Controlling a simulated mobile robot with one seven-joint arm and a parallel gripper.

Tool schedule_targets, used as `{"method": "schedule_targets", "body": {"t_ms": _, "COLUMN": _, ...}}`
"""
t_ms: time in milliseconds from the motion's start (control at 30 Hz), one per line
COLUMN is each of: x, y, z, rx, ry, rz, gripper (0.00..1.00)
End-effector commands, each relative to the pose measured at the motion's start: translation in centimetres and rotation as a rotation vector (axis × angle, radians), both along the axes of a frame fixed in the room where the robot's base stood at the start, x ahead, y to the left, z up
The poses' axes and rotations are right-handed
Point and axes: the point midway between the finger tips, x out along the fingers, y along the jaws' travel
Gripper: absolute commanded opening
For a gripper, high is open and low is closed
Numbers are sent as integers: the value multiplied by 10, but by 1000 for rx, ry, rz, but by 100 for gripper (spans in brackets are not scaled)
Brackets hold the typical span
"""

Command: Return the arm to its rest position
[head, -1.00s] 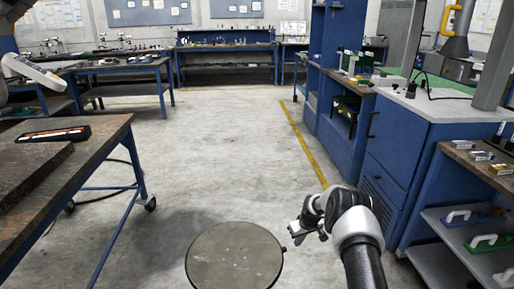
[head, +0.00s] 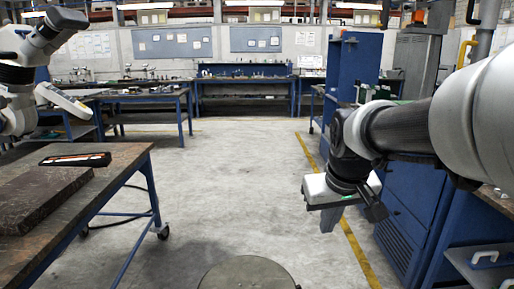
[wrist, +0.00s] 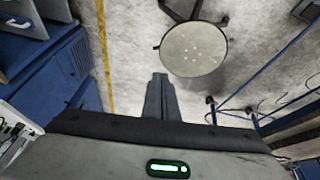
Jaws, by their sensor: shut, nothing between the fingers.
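My arm reaches in from the right in the head view, and my gripper (head: 328,217) hangs from its end, pointing down over the floor. The fingers are together and empty. In the wrist view my gripper (wrist: 160,80) shows as closed fingers above bare concrete, touching nothing. A microscope (head: 45,65), white and grey, stands at the far left of the head view, partly cut off by the frame edge.
A wooden workbench (head: 120,168) with a dark slab (head: 40,198) and a black case (head: 75,159) is at left. A round stool (head: 245,275) stands front centre, also in the wrist view (wrist: 193,50). Blue cabinets (head: 400,215) line the right. The middle floor is clear.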

Motion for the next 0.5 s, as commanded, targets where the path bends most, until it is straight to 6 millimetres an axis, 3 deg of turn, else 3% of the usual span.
{"method": "schedule_targets", "body": {"t_ms": 33, "x": -27, "y": 2, "z": 7, "rx": 7, "ry": -17, "rz": -14, "gripper": 0}}
{"method": "schedule_targets", "body": {"t_ms": 200, "x": -90, "y": 6, "z": 9, "rx": 31, "ry": -38, "rz": -54, "gripper": 0}}
{"method": "schedule_targets", "body": {"t_ms": 500, "x": -161, "y": 9, "z": -7, "rx": 74, "ry": -65, "rz": -101, "gripper": 0}}
